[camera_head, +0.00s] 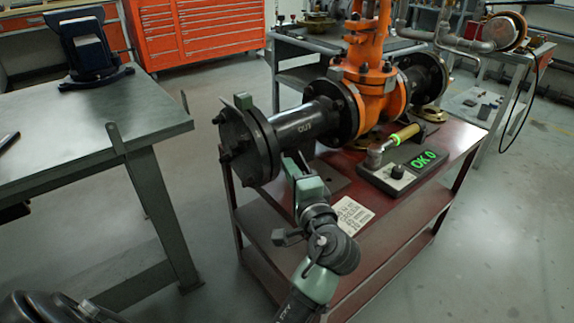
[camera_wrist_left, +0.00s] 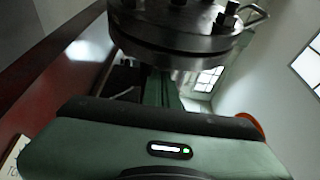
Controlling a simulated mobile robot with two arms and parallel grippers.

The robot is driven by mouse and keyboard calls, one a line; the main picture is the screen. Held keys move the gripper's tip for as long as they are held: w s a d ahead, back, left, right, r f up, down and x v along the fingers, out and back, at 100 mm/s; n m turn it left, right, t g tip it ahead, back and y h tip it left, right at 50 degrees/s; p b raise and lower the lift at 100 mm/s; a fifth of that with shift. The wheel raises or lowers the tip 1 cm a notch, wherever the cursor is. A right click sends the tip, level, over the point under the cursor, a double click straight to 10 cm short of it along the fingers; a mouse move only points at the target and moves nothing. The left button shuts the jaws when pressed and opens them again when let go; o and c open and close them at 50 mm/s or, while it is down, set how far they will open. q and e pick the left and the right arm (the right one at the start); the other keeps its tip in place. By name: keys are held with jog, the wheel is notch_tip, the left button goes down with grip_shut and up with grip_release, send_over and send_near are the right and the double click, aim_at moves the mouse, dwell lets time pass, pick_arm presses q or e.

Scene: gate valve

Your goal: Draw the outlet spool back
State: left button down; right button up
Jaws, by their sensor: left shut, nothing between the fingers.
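The outlet spool (camera_head: 303,124) is a dark pipe marked "OUT". It has a wide bolted flange pair (camera_head: 248,140) at its left end, and its right end meets the orange gate valve (camera_head: 374,75). My left gripper (camera_head: 290,160) is shut and empty, just below the spool beside the left flange pair. Its fingertips are partly hidden, so I cannot tell whether they touch the spool. In the left wrist view, the flange pair (camera_wrist_left: 175,40) with bolts hangs over the narrow closed fingers (camera_wrist_left: 160,88). My right gripper is not in view.
The valve assembly stands over a dark red cart (camera_head: 440,150). On the cart are a box with a green "OK 0" display (camera_head: 423,160), a yellow-handled tool (camera_head: 403,135) and a printed card (camera_head: 352,214). A grey workbench (camera_head: 90,125) stands at left, with open floor between.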

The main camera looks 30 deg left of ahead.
pick_arm(q)
jog(key=shift+s+a+f, duration=0.2)
jog(key=shift+s, duration=0.15)
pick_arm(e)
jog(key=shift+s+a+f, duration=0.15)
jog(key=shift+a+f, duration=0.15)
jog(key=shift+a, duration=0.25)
pick_arm(q)
jog(key=shift+s+a+p, duration=0.25)
jog(key=shift+s+p, duration=0.25)
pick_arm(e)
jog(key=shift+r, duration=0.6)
pick_arm(q)
jog(key=shift+r, duration=0.1)
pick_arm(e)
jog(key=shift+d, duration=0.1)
